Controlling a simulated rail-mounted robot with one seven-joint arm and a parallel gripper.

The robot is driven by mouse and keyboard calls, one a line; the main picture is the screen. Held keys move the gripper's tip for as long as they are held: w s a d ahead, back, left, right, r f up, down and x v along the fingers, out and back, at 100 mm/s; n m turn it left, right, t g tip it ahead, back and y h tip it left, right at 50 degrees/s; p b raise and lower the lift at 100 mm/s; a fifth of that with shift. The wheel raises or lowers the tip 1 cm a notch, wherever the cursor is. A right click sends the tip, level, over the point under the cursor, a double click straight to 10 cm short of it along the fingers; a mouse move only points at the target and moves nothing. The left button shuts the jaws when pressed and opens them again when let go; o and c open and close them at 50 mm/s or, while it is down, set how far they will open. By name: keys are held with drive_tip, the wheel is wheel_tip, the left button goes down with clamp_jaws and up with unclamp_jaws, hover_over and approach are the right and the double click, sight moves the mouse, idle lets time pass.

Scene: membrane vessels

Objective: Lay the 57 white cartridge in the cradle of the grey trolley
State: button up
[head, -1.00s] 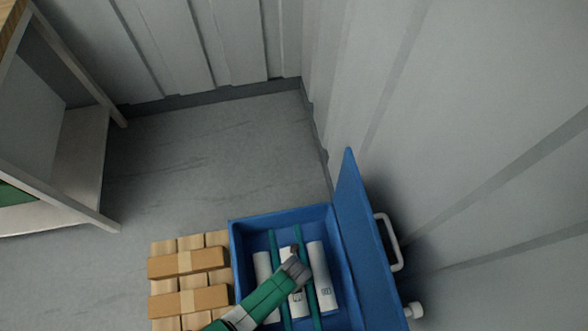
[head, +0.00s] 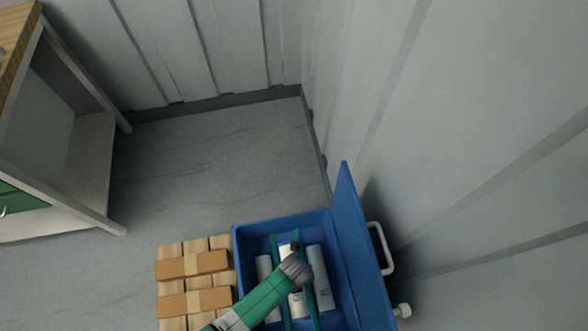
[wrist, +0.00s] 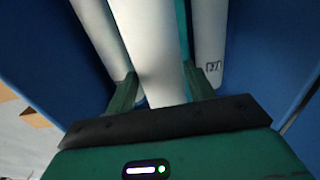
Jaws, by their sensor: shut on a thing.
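Several white cylindrical cartridges lie side by side in an open blue chest (head: 284,219). The middle cartridge (wrist: 153,45) runs between the two green fingers of my gripper (wrist: 164,92), which are shut on it. In the head view my gripper (head: 295,262) is over the chest and partly covers this cartridge (head: 298,305). A left cartridge (head: 264,270) and a right cartridge (head: 318,275) lie to either side. The right one bears a small dark mark, too small to read surely; I cannot read 57 on the held one. The grey trolley is not in view.
The chest's blue lid (head: 362,250) stands open on the right, near the corrugated wall. A shelved bench (head: 75,150) stands at the left. The floor (head: 210,160) between is clear.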

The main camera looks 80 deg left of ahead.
wheel_tip(320, 180, up, 12)
drive_tip(key=p, duration=1.2)
